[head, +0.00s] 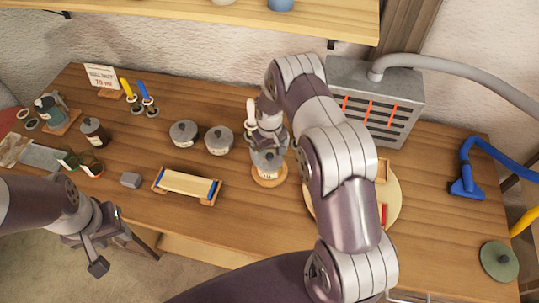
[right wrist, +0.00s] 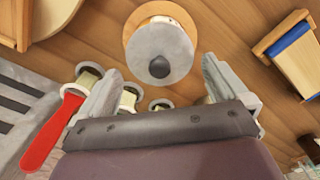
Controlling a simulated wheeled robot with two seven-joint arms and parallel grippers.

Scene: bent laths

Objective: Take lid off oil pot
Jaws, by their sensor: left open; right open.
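A pot with a flat grey lid and dark knob (right wrist: 158,66) stands on a round wooden base (right wrist: 130,28) in the right wrist view. In the head view this lidded pot (head: 267,163) is at the table's middle, partly hidden by my right gripper (head: 267,146). The lid is on it. My right gripper is open, its fingers (right wrist: 158,88) spread on either side below the lid in the wrist picture, holding nothing. My left gripper (head: 110,250) is open and empty at the table's front left edge.
A wooden rack with blue ends (head: 187,184) lies front left of the pot. A grey heater box (head: 375,100) stands behind right. A round board (head: 394,205) lies partly behind my right arm. A red-handled tool (right wrist: 52,132) and small jars are near my right fingers.

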